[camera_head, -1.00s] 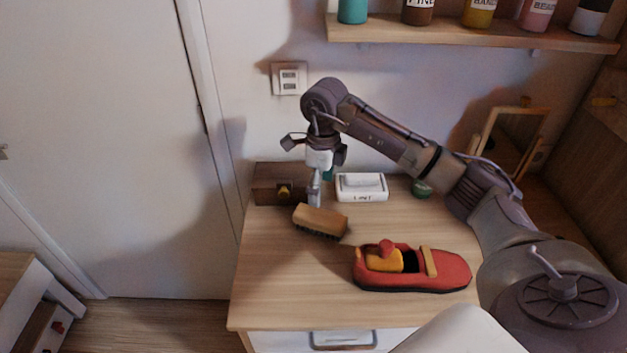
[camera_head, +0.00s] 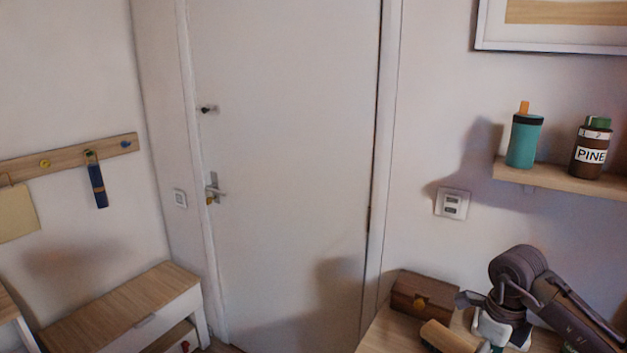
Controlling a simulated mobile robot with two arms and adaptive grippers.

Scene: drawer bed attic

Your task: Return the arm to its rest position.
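My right arm (camera_head: 570,310) comes in from the lower right and bends down over the desktop. My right gripper (camera_head: 492,343) is at the bottom edge, just right of the brush (camera_head: 446,337) and in front of the small wooden box (camera_head: 423,297). Its fingertips are cut off or hidden, so I cannot tell whether it is open or shut. I cannot tell whether it touches the brush. My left gripper is not in view.
A shelf (camera_head: 555,182) with a teal bottle (camera_head: 524,140) and a brown PINE bottle (camera_head: 590,150) is above the arm. A closed white door (camera_head: 285,170) fills the middle. A low wooden bench (camera_head: 125,305) stands at lower left, under a hook rail (camera_head: 70,158).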

